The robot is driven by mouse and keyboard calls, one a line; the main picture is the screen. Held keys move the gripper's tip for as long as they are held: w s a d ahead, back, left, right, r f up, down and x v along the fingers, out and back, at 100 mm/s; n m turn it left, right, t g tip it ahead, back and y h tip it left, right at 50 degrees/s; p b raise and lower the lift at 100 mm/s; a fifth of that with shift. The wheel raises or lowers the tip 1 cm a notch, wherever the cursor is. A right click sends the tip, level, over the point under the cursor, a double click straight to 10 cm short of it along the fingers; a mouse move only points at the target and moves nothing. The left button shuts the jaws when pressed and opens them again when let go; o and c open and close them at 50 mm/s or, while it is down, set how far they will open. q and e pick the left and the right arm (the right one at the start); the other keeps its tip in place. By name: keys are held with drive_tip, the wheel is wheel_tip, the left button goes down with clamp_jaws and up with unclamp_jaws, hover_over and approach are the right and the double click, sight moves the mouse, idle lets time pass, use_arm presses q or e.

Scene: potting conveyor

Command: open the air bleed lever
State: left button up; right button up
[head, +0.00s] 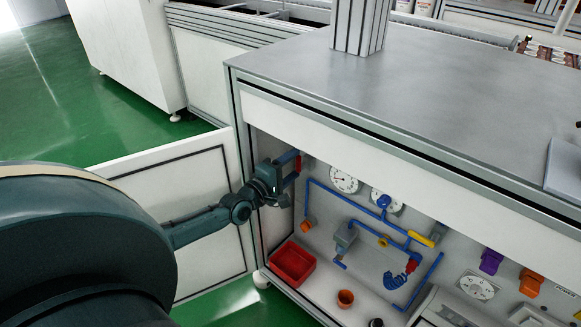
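An open cabinet under the bench shows a back panel with blue pipes and several coloured handles. My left gripper (289,180) reaches into the cabinet's upper left, at a blue pipe end (287,157) and a small red part (298,165). The gripper hides part of these, and I cannot tell whether its fingers are apart, shut or touching them. A yellow handle (421,238) and a red part (410,266) sit on the pipes further right. I cannot tell which handle is the air bleed lever. My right gripper is not in view.
The white cabinet door (185,195) stands open at the left. A red bin (292,263) and an orange pot (345,298) stand on the cabinet floor. Gauges (343,179) and purple (491,261) and orange (531,282) handles are on the panel. The bench top (430,95) overhangs the opening.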

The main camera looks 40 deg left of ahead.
use_arm(q)
drive_tip(key=o, duration=0.3)
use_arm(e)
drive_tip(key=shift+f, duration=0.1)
use_arm(q)
drive_tip(key=s+a+p, duration=0.1)
drive_tip(key=s+p, duration=0.3)
drive_tip(key=s, duration=0.9)
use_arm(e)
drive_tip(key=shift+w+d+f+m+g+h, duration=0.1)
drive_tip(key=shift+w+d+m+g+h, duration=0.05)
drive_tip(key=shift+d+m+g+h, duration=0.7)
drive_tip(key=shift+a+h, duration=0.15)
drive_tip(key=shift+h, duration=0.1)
